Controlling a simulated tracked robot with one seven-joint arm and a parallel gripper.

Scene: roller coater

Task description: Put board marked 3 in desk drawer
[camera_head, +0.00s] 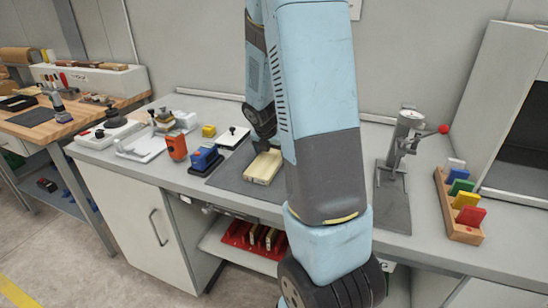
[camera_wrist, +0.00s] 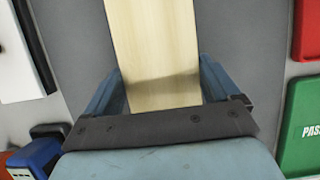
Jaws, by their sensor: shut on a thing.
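A long pale wooden board (camera_wrist: 155,45) runs between the two blue fingers of my gripper (camera_wrist: 160,88) in the wrist view. My gripper is shut on it. In the head view the pale board (camera_head: 263,167) is at the grey mat (camera_head: 229,172) on the bench, below my dark wrist; I cannot tell whether it touches the mat. My gripper's fingers are hard to make out there. No number is legible on the board. No desk drawer can be clearly identified; my arm hides part of the bench front.
A blue block (camera_head: 205,158) and an orange block (camera_head: 176,147) stand left of the mat. A red rack (camera_head: 243,234) sits in an opening below the bench. A press with a red knob (camera_head: 443,129) stands right. The wrist view shows a green panel (camera_wrist: 303,125) at right.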

